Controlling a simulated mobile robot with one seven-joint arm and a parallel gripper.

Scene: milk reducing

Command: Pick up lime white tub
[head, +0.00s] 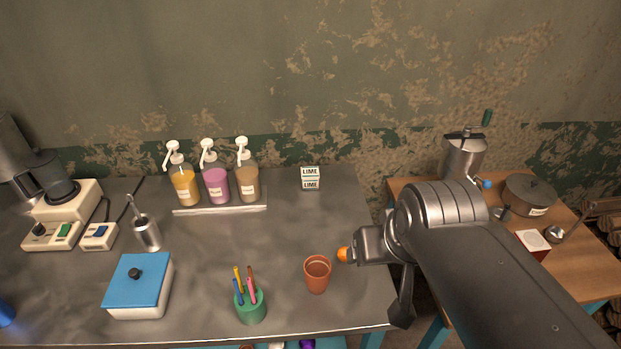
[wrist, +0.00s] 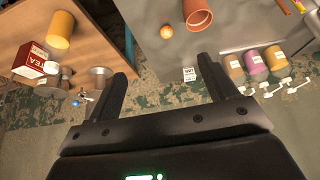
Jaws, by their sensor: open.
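The lime tub (head: 310,178) is a small white block-shaped container with dark "LIME" lettering. It stands upright at the back of the grey metal table, near the wall and right of the pump bottles. In the wrist view the tub (wrist: 189,74) shows small and farther off, between the two finger lines and nearer the right finger. My gripper (wrist: 163,68) is open and empty, its two dark fingers spread. In the head view my arm comes in from the lower right, and the tub is apart from it, up and to the left.
Three pump bottles (head: 217,184) stand on a tray left of the tub. A terracotta cup (head: 317,274), an orange ball (head: 343,254) and a green pen holder (head: 250,306) are nearer the front. A wooden table (head: 572,246) with pots is at right. Metal around the tub is clear.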

